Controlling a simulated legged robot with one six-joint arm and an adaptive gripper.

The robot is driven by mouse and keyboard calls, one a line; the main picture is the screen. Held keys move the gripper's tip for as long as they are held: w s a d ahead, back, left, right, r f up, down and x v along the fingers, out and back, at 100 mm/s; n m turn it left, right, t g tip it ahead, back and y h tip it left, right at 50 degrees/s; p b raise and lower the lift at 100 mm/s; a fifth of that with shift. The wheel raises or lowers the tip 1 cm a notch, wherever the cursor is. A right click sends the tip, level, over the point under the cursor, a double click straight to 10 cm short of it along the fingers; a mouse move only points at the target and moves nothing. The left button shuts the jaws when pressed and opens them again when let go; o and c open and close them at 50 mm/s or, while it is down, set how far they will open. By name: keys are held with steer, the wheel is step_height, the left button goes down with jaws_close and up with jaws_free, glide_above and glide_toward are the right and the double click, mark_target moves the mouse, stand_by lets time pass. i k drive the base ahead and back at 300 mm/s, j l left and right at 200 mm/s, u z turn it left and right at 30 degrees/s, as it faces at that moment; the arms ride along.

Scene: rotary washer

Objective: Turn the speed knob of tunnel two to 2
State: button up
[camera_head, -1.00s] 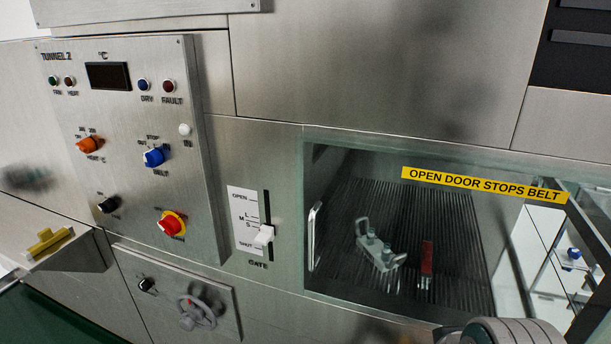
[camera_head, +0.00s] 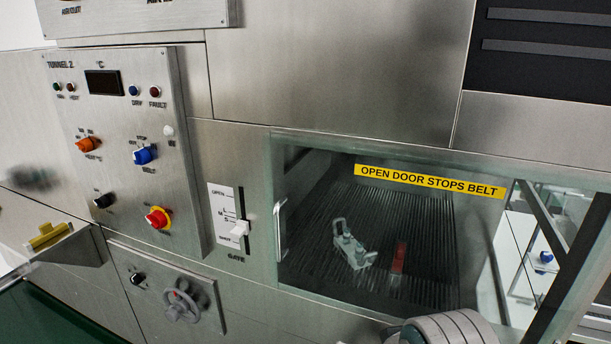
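The Tunnel 2 control panel (camera_head: 123,225) is at the left, steel, with a dark display (camera_head: 104,83). On it are an orange heat knob (camera_head: 88,145), a blue belt knob (camera_head: 145,155), a black knob (camera_head: 103,200) and a red-and-yellow main knob (camera_head: 158,217). A separate lower plate (camera_head: 207,300) carries another small black knob (camera_head: 138,279) and a grey handwheel (camera_head: 182,300). I cannot read which black knob is marked speed, nor their settings. A rounded grey part of my arm shows at the bottom right. My gripper's fingers are not in view.
A gate slider (camera_head: 239,229) stands right of the panel. A glass door (camera_head: 320,270) with a yellow warning strip (camera_head: 430,181) covers a ribbed belt holding small items. A tray with a yellow piece (camera_head: 49,236) juts out at the left, above a green surface (camera_head: 60,320).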

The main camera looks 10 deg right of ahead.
mark_target(136, 280)
steer(key=u, duration=1.25)
